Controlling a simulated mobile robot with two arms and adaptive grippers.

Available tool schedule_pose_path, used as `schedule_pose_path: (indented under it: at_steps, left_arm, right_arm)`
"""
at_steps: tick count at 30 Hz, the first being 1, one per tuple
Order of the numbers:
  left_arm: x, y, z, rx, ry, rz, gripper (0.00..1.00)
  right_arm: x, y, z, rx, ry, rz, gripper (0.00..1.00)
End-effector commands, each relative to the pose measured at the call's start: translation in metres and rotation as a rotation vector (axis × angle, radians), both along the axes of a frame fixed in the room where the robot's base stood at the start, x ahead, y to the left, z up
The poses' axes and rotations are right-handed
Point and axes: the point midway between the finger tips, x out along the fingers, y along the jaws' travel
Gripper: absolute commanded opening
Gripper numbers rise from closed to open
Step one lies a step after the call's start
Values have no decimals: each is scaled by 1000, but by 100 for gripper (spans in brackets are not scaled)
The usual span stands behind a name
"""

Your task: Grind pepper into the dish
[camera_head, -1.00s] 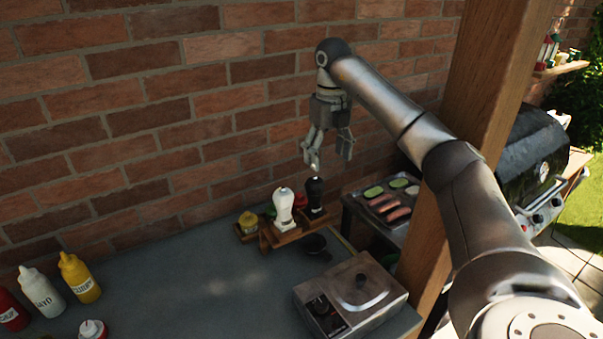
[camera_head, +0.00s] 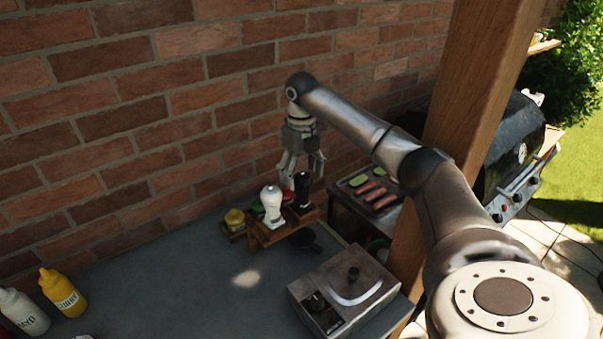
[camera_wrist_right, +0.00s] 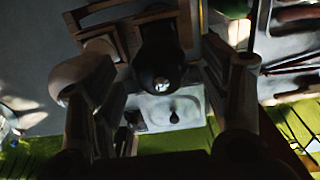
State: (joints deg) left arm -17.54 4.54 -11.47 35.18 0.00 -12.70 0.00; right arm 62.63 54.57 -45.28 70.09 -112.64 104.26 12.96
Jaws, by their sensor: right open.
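A black pepper mill (camera_head: 302,190) stands upright in a small wooden rack (camera_head: 268,238) by the brick wall, next to a white mill (camera_head: 271,205). My right gripper (camera_head: 301,176) is open and points down, its fingers around the top of the black mill. In the right wrist view the black mill (camera_wrist_right: 160,62) shows between the spread fingers; I cannot tell whether they touch it. The white mill (camera_wrist_right: 72,75) is close beside the left finger there. A small dark round dish or pan (camera_head: 304,239) lies in front of the rack. My left gripper is out of view.
A metal hot plate box (camera_head: 345,290) stands at the front right of the grey table (camera_head: 180,275). Yellow and white bottles (camera_head: 62,292) stand at the left. A wooden post (camera_head: 440,150) rises at right, by a tray of sausages and vegetables (camera_head: 370,190). The table's middle is clear.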

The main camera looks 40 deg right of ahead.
Motion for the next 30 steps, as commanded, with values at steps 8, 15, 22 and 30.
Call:
schedule_pose_path:
  at_steps: [8, 15, 22, 30]
  left_arm:
    - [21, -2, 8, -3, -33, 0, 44]
    - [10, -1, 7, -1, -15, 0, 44]
    - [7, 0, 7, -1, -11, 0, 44]
    - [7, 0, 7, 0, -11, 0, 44]
  right_arm:
    - [0, 0, -16, -1, 0, 0, 70]
    - [0, 0, -17, -1, -1, 0, 69]
    - [0, 0, -16, 0, -1, 0, 39]
    - [0, 0, -16, 0, -1, -4, 22]
